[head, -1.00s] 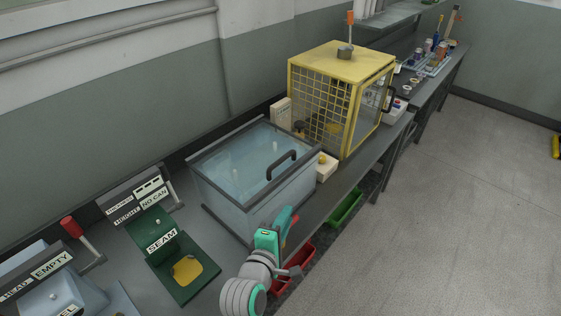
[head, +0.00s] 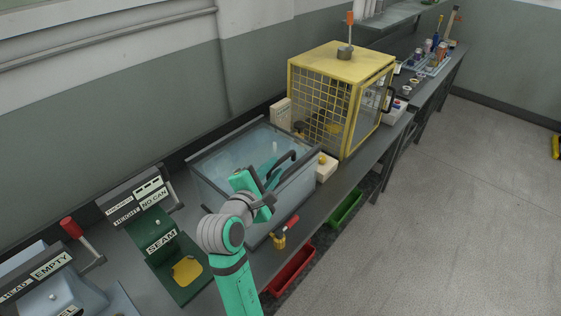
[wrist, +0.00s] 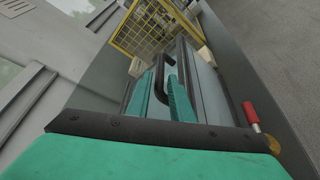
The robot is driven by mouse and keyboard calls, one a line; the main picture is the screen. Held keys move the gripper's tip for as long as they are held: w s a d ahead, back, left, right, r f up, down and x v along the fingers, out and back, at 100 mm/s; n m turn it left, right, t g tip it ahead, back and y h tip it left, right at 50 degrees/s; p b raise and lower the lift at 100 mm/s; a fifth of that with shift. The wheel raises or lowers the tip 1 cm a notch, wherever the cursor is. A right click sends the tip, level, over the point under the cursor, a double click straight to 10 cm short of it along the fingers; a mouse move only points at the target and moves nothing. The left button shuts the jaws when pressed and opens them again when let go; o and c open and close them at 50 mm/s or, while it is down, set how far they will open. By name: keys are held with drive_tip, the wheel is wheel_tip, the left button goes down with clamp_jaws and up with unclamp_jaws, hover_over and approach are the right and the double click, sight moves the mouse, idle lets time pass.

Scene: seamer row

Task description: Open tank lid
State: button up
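The tank (head: 212,187) is a clear, box-shaped vessel on the bench. Its lid (head: 240,146) is a glass panel with a dark rim, lying flat and shut on top. A black bar handle (head: 281,165) stands up from the lid near its front right side; it also shows in the wrist view (wrist: 160,72). My gripper (head: 270,177) is over the lid, just short of the handle. In the wrist view its two teal fingers (wrist: 160,84) are apart, with the handle's bar ahead of and partly between their tips. Whether they touch it cannot be told.
A yellow mesh cage (head: 338,95) stands just behind the tank. A small white box with a yellow button (head: 326,168) sits beside the tank. A red-handled valve (head: 285,231) sticks out at the front. The green SEAM unit (head: 165,246) is to the left. Open floor lies right.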

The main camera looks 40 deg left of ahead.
sight(277, 165)
drive_tip(key=x, duration=0.4)
drive_tip(key=shift+w, duration=0.3)
drive_tip(key=shift+w+a+f, duration=0.1)
drive_tip(key=shift+w+a, duration=0.05)
drive_tip(key=shift+a, duration=0.05)
drive_tip(key=shift+d, duration=0.1)
clamp_jaws()
